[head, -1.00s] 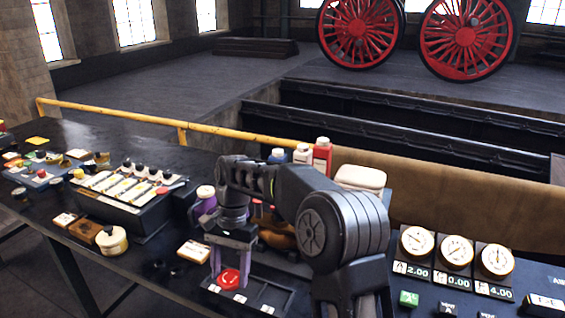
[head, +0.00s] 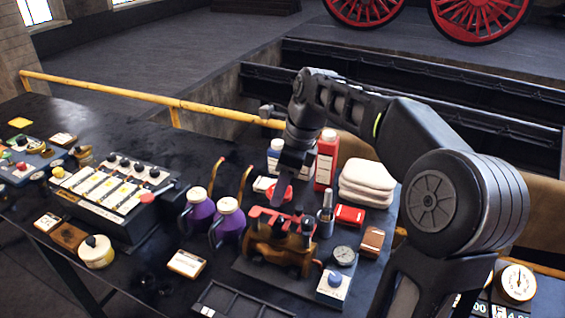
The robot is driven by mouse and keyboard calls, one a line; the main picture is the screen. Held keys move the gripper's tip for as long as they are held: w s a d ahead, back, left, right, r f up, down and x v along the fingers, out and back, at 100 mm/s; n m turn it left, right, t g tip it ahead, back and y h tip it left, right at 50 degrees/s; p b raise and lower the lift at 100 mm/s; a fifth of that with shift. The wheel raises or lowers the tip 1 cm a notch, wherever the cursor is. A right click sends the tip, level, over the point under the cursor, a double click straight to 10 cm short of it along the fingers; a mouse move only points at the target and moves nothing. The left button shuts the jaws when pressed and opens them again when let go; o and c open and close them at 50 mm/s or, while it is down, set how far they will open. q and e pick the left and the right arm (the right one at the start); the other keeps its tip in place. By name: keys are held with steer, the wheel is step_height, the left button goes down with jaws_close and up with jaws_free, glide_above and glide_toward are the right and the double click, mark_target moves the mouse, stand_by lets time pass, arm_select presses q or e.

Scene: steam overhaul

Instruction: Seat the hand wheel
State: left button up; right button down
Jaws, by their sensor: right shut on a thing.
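The red hand wheel (head: 268,214) is in the head view, just over the top of the brown valve body (head: 278,253). My right gripper (head: 281,198) reaches down from above and is shut on the hand wheel. Its fingers are seen nearly edge-on and partly hide the wheel's middle. I cannot tell whether the wheel touches the valve's stem or hangs a little above it. The valve stands on a dark plate on the bench. My left gripper is not in view.
Two purple oil cans (head: 228,220) stand close left of the valve. A gauge (head: 344,256), a red bottle (head: 326,160) and folded white cloths (head: 367,182) stand to its right and behind.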

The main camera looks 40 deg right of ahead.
steer(key=shift+r, duration=0.25)
steer(key=shift+s+a, duration=0.15)
steer(key=shift+s, duration=0.05)
steer(key=shift+f+b, duration=0.25)
steer(key=shift+b, duration=0.05)
steer(key=shift+f+b, duration=1.65)
steer(key=shift+f, duration=0.25)
steer(key=shift+p, duration=0.5)
stand_by(0.4)
steer(key=shift+f, duration=0.35)
steer(key=shift+f+b, duration=0.35)
